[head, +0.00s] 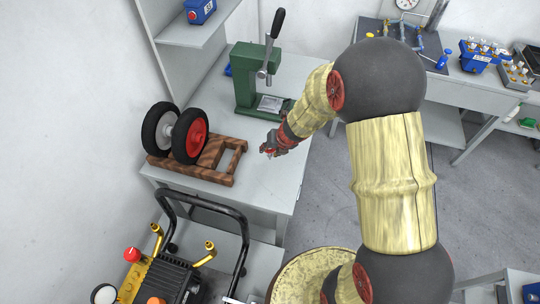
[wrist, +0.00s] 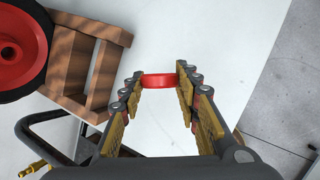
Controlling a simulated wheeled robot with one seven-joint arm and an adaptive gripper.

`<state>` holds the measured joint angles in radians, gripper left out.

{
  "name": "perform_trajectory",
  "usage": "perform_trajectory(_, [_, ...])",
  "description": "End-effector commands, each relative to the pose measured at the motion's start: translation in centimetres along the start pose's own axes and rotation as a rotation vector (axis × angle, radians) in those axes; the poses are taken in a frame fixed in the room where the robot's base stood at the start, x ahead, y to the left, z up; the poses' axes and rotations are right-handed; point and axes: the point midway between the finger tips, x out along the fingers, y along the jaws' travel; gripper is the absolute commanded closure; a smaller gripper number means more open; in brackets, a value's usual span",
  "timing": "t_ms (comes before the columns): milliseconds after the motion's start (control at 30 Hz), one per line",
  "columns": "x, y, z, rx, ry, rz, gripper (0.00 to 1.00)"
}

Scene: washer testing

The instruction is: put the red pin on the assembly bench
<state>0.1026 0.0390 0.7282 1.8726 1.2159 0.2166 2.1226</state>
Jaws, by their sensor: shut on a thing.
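My gripper (head: 269,150) is over the pale grey assembly bench (head: 262,187), between the wooden frame and the green press. In the wrist view its two fingers (wrist: 158,81) are shut on the red pin (wrist: 158,79), a short red piece spanning the gap between the fingertips. The bare bench top (wrist: 195,35) shows behind the pin. I cannot tell whether the pin touches the bench. In the head view the pin is too small to make out.
A wooden frame (head: 230,160) with two black-tyred wheels (head: 188,137) stands on the bench to the left of my gripper. A green press (head: 247,80) stands at the back. A black-handled machine (head: 165,275) is in front. The bench's front right is clear.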

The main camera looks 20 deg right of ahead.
Motion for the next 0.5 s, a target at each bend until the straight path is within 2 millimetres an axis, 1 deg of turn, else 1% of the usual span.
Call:
perform_trajectory(33, [0.7, -0.1, 0.1, 0.000, 0.001, 0.000, 0.85])
perform_trajectory(100, [1.7, -0.4, -0.5, 0.000, 0.001, 0.000, 0.85])
perform_trajectory(233, [3.1, -0.8, -1.1, 0.000, 0.001, 0.000, 0.85])
perform_trajectory(500, [3.0, -0.8, -1.0, 0.000, 0.000, 0.000, 0.85])
